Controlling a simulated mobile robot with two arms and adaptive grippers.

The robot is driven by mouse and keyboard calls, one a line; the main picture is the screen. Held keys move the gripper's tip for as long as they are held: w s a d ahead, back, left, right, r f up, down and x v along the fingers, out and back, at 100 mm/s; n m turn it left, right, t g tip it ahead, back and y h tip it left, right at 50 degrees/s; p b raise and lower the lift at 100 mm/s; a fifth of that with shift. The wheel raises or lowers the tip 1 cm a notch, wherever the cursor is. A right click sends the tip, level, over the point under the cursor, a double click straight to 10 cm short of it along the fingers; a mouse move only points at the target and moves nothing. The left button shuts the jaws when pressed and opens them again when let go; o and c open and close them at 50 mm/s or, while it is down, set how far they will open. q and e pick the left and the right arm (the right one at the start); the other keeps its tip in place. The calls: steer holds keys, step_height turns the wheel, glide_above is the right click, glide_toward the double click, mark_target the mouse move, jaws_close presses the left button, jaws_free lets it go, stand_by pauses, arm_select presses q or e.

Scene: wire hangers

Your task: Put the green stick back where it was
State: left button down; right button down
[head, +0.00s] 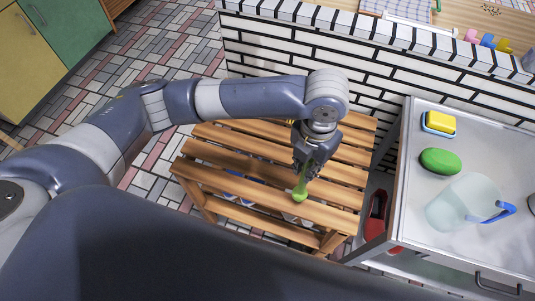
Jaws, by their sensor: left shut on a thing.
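The green stick (300,190) has a thin upper part and a rounded, thicker lower end. My left gripper (306,168) is shut on its upper part, and the stick hangs roughly upright below the fingers. It is over the slatted wooden bench (230,155), near the bench's front right part. I cannot tell whether its lower end touches the slats. My right gripper is not in view.
A metal counter to the right carries a yellow sponge (441,122), a green oval thing (440,161) and a clear pitcher (460,205) with a blue handle. A white brick wall (290,55) stands behind the bench. Tiled floor lies to the left.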

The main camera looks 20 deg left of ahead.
arm_select(q)
steer(key=w+a+f+p, duration=0.1)
steer(key=w+a+f, duration=0.1)
steer(key=a, duration=0.3)
steer(key=w+a+f, duration=0.2)
steer(key=w+a, duration=0.1)
steer(key=a, duration=0.3)
steer(key=shift+w+a+f+p, duration=0.3)
steer(key=shift+w+f+p, duration=0.05)
steer(key=shift+f+p, duration=0.05)
steer(key=shift+f, duration=0.1)
steer(key=c, duration=1.5)
jaws_free()
steer(key=shift+c, duration=0.2)
step_height(320, 180, up, 12)
steer(key=shift+b, duration=0.3)
